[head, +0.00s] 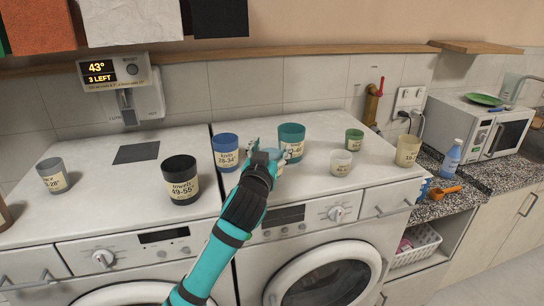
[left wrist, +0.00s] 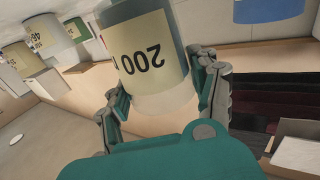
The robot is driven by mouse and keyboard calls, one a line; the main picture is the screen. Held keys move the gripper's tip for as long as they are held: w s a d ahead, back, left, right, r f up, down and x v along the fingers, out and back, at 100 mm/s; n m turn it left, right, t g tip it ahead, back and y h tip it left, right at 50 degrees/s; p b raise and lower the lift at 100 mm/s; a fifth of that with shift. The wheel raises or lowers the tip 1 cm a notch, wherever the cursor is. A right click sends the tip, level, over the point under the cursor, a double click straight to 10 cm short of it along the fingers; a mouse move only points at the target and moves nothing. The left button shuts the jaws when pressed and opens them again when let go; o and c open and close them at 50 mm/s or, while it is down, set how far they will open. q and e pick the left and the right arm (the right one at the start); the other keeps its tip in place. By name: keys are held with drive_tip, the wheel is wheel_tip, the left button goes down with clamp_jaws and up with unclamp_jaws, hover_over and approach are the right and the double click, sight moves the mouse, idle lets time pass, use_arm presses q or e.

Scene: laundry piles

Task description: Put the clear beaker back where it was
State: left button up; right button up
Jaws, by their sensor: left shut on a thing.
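My left gripper (head: 272,153) is shut on a clear beaker with a cream label. In the left wrist view the beaker (left wrist: 150,58) sits between the two fingers of the gripper (left wrist: 165,95), its label reading "200" upside down. In the head view the gripper is over the middle of the white machine tops, between a blue cup (head: 226,150) and a teal cup (head: 291,138). The held beaker is mostly hidden there, and I cannot tell whether it touches the top. My right gripper is not in view.
A black cup (head: 180,180) and a grey cup (head: 53,175) stand to the left. A small pale cup (head: 340,163), a green cup (head: 353,140) and a cream cup (head: 407,150) stand to the right. A display (head: 113,73) reads "43°" and "3 LEFT".

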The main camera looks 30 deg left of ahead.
use_arm(q)
drive_tip(key=shift+x, duration=1.05)
wheel_tip(320, 180, down, 3)
drive_tip(key=shift+p, duration=0.7)
drive_tip(key=shift+s+f, duration=0.1)
drive_tip(key=shift+f, duration=0.2)
drive_tip(key=shift+f, duration=0.1)
drive_tip(key=shift+f, duration=0.15)
drive_tip(key=o, duration=1.2)
drive_tip(key=shift+c, duration=0.2)
